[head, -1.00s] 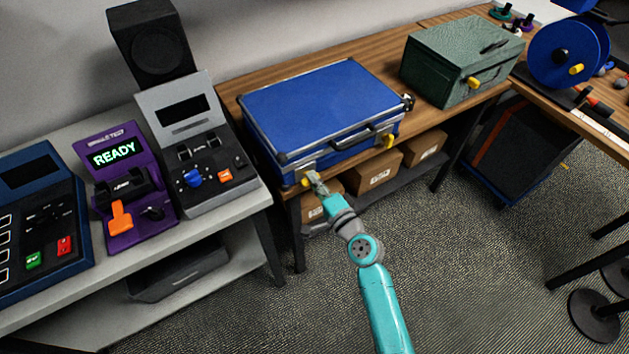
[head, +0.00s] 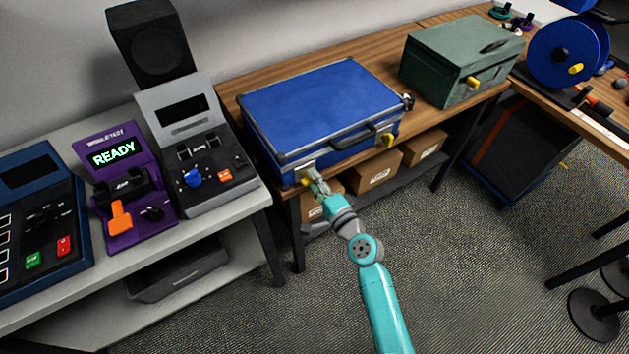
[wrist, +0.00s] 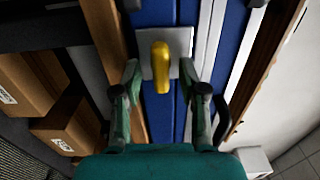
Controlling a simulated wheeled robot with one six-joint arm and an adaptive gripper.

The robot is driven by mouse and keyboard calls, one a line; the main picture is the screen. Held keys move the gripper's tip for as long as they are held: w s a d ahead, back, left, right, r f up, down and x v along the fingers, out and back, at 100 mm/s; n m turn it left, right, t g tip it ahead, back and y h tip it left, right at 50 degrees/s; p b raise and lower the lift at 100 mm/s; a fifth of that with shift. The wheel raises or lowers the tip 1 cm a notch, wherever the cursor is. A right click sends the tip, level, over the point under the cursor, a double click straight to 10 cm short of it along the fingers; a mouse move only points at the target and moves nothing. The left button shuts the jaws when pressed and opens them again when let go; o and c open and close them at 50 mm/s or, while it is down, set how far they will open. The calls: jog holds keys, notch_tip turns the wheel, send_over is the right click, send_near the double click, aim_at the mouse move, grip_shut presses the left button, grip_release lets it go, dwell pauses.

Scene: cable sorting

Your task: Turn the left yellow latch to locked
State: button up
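The blue case (head: 320,105) lies shut on the wooden bench, its front facing me. The left yellow latch (head: 305,182) is at the front left of the case; in the wrist view the yellow latch (wrist: 160,66) sits on a grey plate, its long side running up and down the picture. The right yellow latch (head: 390,140) is near the case's front right corner. My gripper (head: 318,184) is at the left latch. In the wrist view my gripper (wrist: 163,85) is open, one finger on each side of the latch's lower end, with gaps showing.
Cardboard boxes (head: 378,172) stand on the shelf below the bench. A green box (head: 455,65) with a yellow latch stands right of the case. A grey console (head: 205,150) and a purple unit reading READY (head: 125,190) stand on the left table. The floor in front is clear.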

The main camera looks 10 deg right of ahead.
jog(key=v, duration=1.2)
dwell(0.6)
jog(key=s+d+f+n+g+h, duration=0.1)
jog(key=s+f+n+h, duration=0.2)
jog(key=s, duration=0.7)
jog(key=s+d+f+n+g+h, duration=0.1)
jog(key=s+d+f+n+h, duration=0.1)
jog(key=s, duration=0.8)
jog(key=s+r+n, duration=0.9)
jog(key=s+r, duration=0.1)
jog(key=s, duration=0.5)
jog(key=shift+n+h, duration=0.3)
jog(key=shift+r, duration=0.1)
